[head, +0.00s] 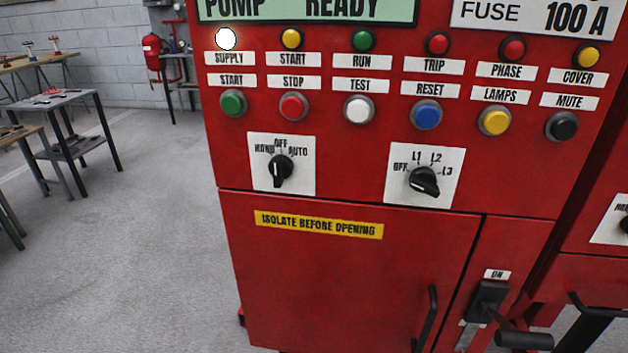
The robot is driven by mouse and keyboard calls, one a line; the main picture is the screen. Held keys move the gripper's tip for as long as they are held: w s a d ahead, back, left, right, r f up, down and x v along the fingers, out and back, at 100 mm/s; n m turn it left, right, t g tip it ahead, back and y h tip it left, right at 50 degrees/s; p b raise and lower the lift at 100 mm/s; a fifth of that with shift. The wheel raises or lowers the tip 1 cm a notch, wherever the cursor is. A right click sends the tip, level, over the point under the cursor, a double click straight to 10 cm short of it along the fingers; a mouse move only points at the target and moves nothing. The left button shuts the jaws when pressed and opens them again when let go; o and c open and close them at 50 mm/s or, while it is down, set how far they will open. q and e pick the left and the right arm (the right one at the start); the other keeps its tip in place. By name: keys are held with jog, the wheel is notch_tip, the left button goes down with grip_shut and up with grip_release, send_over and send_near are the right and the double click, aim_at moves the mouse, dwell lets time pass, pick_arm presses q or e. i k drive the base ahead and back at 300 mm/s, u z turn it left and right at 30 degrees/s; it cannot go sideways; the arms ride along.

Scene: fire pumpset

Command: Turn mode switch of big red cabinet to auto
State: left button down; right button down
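The big red cabinet (345,270) fills the middle of the head view. Its mode switch (280,169) is a black knob on a white plate (302,182) marked HAND, OFF and AUTO, on the left below the button row. The knob's grip stands steeply, tilted a little to the right at its top; I cannot tell for sure which mark it points to. A second black knob (424,181) on a plate marked OFF, L1, L2 and L3 is to its right. Neither of my grippers shows in this view.
Several lamps and buttons, such as the red stop button (293,106), sit above the switches. A black door handle (427,315) and an isolator lever (525,341) stick out at lower right. Another red cabinet (590,270) stands at right. Grey floor (150,240) is clear at left, before small tables (62,100).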

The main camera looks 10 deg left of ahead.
aim_at(281, 167)
jog(key=z, duration=1.05)
jog(key=k, duration=0.8)
jog(key=u, duration=1.05)
